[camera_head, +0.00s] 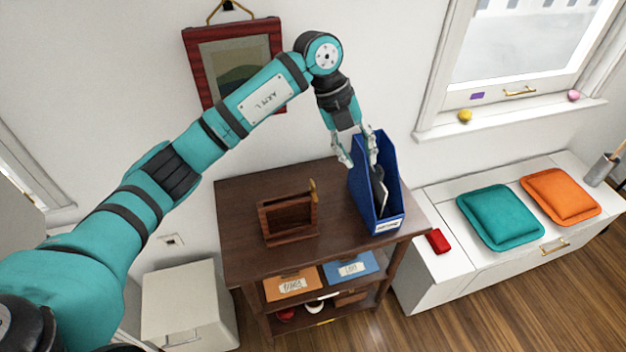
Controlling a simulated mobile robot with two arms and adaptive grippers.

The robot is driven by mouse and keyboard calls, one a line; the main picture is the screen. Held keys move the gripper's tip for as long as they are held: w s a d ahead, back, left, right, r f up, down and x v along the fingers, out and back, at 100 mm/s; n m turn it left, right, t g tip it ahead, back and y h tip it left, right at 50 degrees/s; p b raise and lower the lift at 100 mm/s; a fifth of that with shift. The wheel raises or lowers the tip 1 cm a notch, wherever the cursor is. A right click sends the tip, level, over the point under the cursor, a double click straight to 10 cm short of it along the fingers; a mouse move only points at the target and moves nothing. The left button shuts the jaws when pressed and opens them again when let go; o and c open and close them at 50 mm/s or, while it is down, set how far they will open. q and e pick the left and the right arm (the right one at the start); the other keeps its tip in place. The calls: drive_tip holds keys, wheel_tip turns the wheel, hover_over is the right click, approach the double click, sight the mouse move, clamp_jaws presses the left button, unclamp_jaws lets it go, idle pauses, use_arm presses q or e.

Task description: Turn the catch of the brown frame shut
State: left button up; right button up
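The brown frame (289,218) stands on the dark wooden cabinet top, left of the blue file holder. A small brass-coloured piece, apparently its catch (313,187), sticks up at the frame's upper right corner. My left gripper (360,161) hangs from above at the blue file holder's upper left edge, to the right of and above the frame. Its two fingers are spread apart, and I see nothing held between them. It is apart from the catch. My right gripper is not in view.
The blue file holder (390,203) stands on the dark cabinet (240,210) with a dark item inside. A red-framed picture (196,50) hangs behind my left arm. A white bench (445,235) with cushions stands to the right. The cabinet top's left part is clear.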

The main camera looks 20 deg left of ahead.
sight(313, 183)
use_arm(q)
drive_tip(key=w+a+r+n+y, duration=0.15)
drive_tip(key=a+r+y, duration=0.3)
drive_tip(key=a, duration=0.55)
drive_tip(key=shift+n, duration=0.45)
wheel_tip(313, 183, down, 18)
drive_tip(key=p, duration=0.5)
drive_tip(key=shift+s+d, duration=0.15)
clamp_jaws()
